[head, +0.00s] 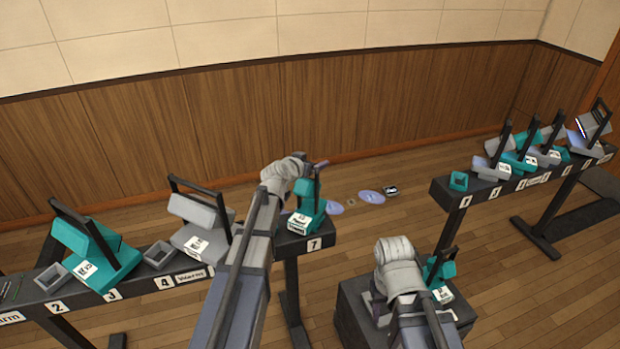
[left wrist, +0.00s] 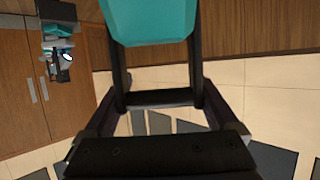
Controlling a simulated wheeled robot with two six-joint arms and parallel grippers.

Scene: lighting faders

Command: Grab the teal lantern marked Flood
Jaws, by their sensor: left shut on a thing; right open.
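A teal lantern (head: 308,205) with a white label stands at the place numbered 7, at the right end of the left rail. Its label is too small to read surely. My left gripper (head: 314,172) is shut on the lantern's dark handle. In the left wrist view the handle's crossbar lies between the fingers (left wrist: 158,98), with the teal body (left wrist: 150,22) beyond it. My right gripper (head: 385,290) is low over a dark box, mostly hidden by its own wrist. Another teal lantern (head: 440,272) stands on that box, just right of it.
The left rail (head: 140,283) also carries a teal lantern (head: 98,258) at 3 and a grey lantern (head: 200,225) at 4. The right rail (head: 470,190) holds several teal and grey lanterns. Light discs (head: 371,197) lie on the floor between the rails, otherwise largely clear. The dark box (head: 350,308) stands in front.

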